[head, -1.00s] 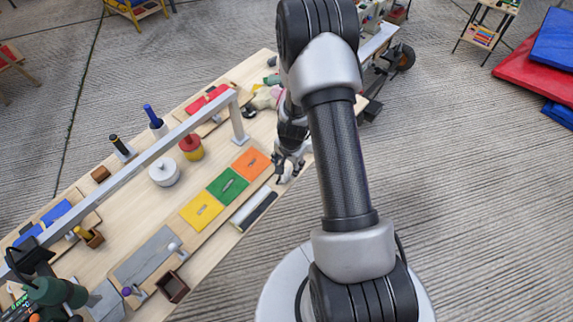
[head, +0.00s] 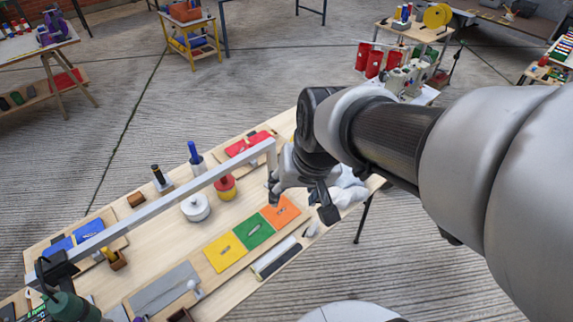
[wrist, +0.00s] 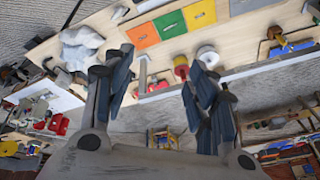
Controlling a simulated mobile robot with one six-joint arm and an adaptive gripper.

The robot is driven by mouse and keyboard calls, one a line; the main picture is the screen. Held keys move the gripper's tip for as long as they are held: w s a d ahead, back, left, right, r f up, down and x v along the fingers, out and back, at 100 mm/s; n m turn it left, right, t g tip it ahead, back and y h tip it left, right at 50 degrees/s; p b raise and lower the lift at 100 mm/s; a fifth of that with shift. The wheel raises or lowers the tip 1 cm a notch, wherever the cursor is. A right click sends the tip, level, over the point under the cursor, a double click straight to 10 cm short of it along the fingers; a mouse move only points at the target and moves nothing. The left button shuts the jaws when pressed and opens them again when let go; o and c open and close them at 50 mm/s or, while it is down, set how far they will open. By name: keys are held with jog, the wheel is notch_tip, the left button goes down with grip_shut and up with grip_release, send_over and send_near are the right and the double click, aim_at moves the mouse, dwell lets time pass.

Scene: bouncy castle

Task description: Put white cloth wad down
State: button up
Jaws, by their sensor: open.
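The white cloth wad (head: 347,190) lies crumpled at the right end of the wooden workbench (head: 233,291), partly hidden behind my gripper in the head view. In the wrist view the wad (wrist: 80,46) sits at the upper left, apart from my fingers. My gripper (head: 300,202) is open above the bench, just left of the wad in the head view. In the wrist view my gripper (wrist: 158,75) has its fingers wide apart with nothing between them.
A grey metal bar (head: 170,198) spans the bench. Yellow (head: 225,251), green (head: 253,230) and orange (head: 281,212) squares lie near its front edge. A white round container (head: 196,208) and a red-topped one (head: 225,187) stand behind them. Concrete floor surrounds the bench.

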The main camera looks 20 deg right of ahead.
jog(key=s+a+r+n, duration=0.1)
jog(key=s+r+n, duration=0.2)
jog(key=s, duration=0.7)
jog(key=shift+s+a+r+t, duration=0.15)
jog(key=shift+s+r+t, duration=0.15)
jog(key=shift+s, duration=0.05)
